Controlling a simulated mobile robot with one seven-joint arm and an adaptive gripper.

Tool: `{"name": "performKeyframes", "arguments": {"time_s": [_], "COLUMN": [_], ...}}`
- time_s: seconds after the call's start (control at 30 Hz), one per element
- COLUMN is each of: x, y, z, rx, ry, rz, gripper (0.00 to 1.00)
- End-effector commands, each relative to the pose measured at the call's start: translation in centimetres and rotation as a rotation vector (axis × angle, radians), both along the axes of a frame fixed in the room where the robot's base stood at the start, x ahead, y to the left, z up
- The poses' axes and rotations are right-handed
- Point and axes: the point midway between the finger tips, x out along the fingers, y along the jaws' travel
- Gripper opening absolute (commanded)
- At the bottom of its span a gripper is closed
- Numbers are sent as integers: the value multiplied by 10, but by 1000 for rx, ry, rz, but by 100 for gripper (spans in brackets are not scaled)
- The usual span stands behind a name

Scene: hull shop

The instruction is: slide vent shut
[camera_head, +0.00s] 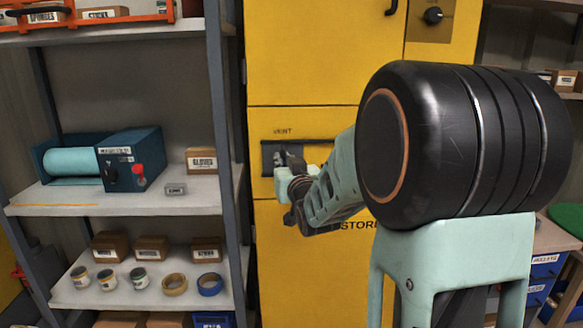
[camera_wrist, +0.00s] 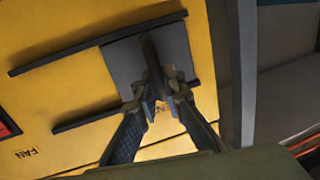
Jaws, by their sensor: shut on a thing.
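The vent is a grey sliding plate (camera_wrist: 120,65) between two dark rails on a yellow cabinet (camera_head: 300,80). In the head view the dark vent track (camera_head: 318,152) sits under the VENT label, partly hidden by my arm. The plate is at the track's left end there, which is the right end in the wrist view. A dark upright handle (camera_wrist: 151,58) stands out from the plate. My gripper (camera_wrist: 163,94) is shut on this handle, its fingers on both sides. In the head view my gripper (camera_head: 287,168) is at the vent's left part.
A grey shelf post (camera_head: 219,100) stands close to the left of the cabinet and my gripper. The shelf (camera_head: 110,200) holds a blue machine (camera_head: 130,158), boxes, tins and tape rolls. A black knob (camera_head: 433,16) is on the cabinet's upper right.

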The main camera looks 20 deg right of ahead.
Motion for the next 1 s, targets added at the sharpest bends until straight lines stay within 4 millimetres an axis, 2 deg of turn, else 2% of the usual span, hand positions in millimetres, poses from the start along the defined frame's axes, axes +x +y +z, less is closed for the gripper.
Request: {"name": "performKeyframes", "arguments": {"time_s": [0.03,0.23,0.27,0.43,0.83,1.0], "x": [2,2,2,2,1,-13], "y": [5,6,6,5,2,4], "z": [11,11,11,11,10,8], "rx": [-4,-5,-5,-5,-5,-4], "ry": [-21,-21,-21,-20,-19,-14], "rz": [9,11,12,10,5,5], "gripper": [0,0,10,27,27,27]}}
